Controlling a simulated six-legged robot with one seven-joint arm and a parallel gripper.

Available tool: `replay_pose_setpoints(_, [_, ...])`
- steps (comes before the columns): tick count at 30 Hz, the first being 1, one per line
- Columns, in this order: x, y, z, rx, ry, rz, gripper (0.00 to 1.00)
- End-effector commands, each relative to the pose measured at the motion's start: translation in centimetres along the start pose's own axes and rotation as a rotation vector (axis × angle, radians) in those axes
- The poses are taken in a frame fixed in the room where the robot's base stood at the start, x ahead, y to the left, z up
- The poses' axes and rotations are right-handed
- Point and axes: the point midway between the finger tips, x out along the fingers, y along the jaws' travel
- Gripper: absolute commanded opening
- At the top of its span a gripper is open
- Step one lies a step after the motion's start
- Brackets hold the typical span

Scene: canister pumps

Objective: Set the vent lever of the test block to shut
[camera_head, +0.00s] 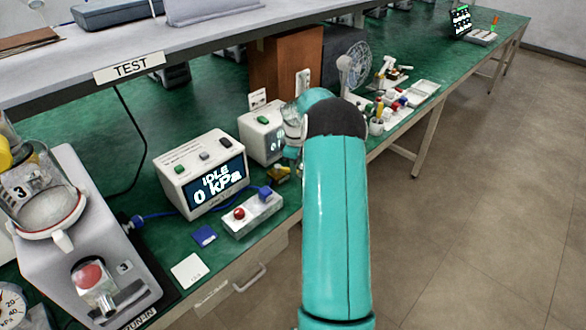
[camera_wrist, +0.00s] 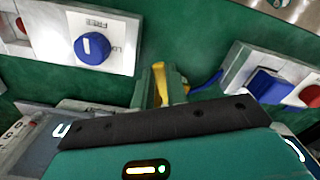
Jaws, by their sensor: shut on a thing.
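My gripper (camera_wrist: 160,85) has its green fingers shut on a slim yellow lever (camera_wrist: 159,78), which stands up between them in the wrist view. In the head view a small yellow piece (camera_head: 284,169) shows beside my arm at the bench edge, with dark brass-coloured parts under it. My fingertips are hidden there by the arm. I cannot tell the lever's setting; no marks for it are legible. The body that bears the lever is mostly hidden.
A white block with a red dome (camera_head: 239,213) and blue cube (camera_head: 265,192) is close by. The pressure display (camera_head: 204,175) reads IDLE, 0 kPa. A panel with a blue knob (camera_wrist: 92,48) is left in the wrist view. A parts tray (camera_head: 425,91) stands farther along.

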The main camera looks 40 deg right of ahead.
Motion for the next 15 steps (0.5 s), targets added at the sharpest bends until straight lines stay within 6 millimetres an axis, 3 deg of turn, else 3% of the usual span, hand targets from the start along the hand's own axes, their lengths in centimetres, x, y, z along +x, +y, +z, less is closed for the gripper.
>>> replay_pose_setpoints(15, [-0.11,0.67,-0.04,-0.096,0.001,0.002,0.00])
